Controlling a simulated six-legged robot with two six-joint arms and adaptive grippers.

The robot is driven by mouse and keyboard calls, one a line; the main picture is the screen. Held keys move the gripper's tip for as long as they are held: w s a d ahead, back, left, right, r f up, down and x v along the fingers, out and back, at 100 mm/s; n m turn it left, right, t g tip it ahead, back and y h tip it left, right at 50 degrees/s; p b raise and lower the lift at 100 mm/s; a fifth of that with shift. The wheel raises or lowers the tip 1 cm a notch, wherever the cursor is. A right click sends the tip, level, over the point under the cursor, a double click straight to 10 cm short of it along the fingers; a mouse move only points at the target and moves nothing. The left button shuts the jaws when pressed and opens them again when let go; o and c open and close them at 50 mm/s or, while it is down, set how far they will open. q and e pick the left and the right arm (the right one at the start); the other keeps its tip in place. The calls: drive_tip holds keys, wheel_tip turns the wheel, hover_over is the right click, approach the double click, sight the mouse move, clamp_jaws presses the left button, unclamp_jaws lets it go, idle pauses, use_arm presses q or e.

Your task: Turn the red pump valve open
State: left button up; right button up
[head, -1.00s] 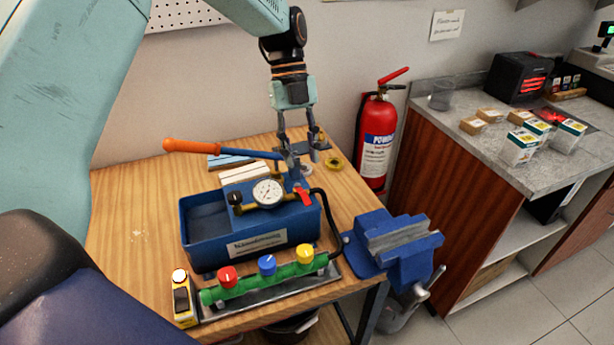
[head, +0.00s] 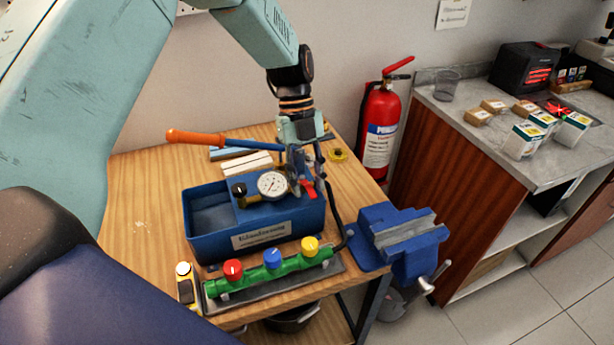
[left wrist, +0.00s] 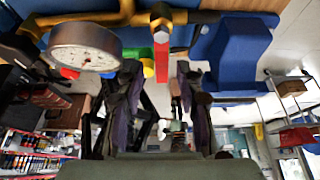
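The red pump valve (head: 309,190) is a small lever on the right front of the blue test pump (head: 310,214), beside the pressure gauge (head: 272,184). In the left wrist view the red valve lever (left wrist: 162,65) lies in the gap between my fingers, with the gauge (left wrist: 85,46) to its left. My left gripper (head: 303,180) is lowered at the valve from above and partly covers it. Its fingers (left wrist: 158,76) are open, with space on both sides of the lever; whether either touches it I cannot tell. My right gripper is not in view.
The pump's orange-gripped handle (head: 195,138) reaches left behind the gauge. A green manifold (head: 270,268) with red, blue and yellow knobs lies in front. A blue vise (head: 405,235) stands at the right table edge, and a black hose runs between pump and vise.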

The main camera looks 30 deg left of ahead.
use_arm(q)
drive_tip(key=shift+s+d+r, duration=0.1)
drive_tip(key=shift+d+r, duration=0.05)
drive_tip(key=shift+d, duration=0.15)
drive_tip(key=shift+c, duration=0.4)
drive_tip(key=shift+d, duration=0.1)
drive_tip(key=shift+c, duration=0.8)
drive_tip(key=shift+a, duration=0.3)
clamp_jaws()
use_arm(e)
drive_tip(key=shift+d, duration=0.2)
use_arm(q)
drive_tip(key=shift+d, duration=0.1)
